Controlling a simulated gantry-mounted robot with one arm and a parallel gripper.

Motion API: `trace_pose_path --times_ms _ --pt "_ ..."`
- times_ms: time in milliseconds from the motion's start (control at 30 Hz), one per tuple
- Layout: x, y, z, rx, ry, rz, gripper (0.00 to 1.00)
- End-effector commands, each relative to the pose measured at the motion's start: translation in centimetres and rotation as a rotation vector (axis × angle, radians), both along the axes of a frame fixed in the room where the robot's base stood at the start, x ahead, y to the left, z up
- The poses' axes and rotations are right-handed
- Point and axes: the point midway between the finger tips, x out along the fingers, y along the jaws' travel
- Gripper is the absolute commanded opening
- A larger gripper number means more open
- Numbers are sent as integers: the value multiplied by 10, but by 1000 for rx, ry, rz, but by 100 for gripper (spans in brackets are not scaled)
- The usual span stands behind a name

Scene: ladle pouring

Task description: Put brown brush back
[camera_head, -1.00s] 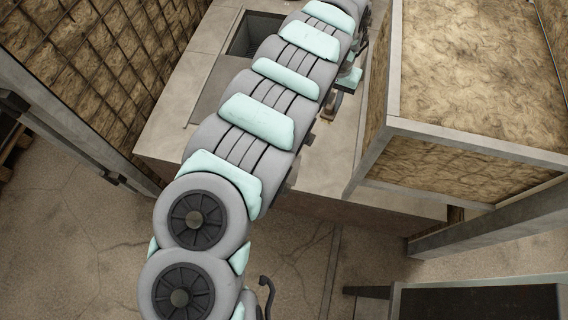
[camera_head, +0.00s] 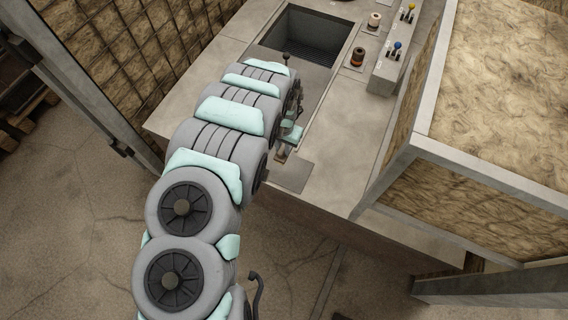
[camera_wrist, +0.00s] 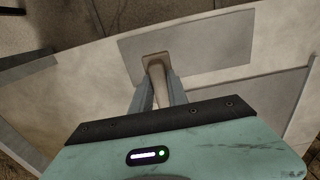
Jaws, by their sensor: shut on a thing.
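My gripper (camera_wrist: 157,92) is shut on the handle of a brown brush (camera_wrist: 157,68). In the wrist view the brush's square tan end points away from the gripper, over a flat grey rectangle (camera_wrist: 215,48) on the counter. Whether the brush touches that rectangle I cannot tell. In the head view the brush (camera_head: 281,153) shows as a small brown piece below my gripper, beside the grey rectangle (camera_head: 291,174). My arm hides part of the counter to the left.
The counter (camera_head: 335,185) has a recessed basin (camera_head: 303,38) at the back. Two small spools, one pale (camera_head: 374,20) and one dark (camera_head: 357,58), stand right of it near a grey block with coloured knobs (camera_head: 388,72). A stone-filled cage (camera_head: 490,90) stands at right.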

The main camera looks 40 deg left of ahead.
Motion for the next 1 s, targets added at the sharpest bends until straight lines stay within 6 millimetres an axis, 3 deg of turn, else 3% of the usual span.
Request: trace_pose_path --times_ms 33,100,300,567,833,1000 --pt "-1 -2 -17 -4 1 -1 0" --pt "0 -1 -33 -3 -1 0 0" --pt "0 -2 -68 -3 1 -1 0" --pt "0 0 -80 0 1 -2 0" --pt "0 -1 -110 -1 0 -1 0" --pt "0 0 -112 0 1 -1 0"
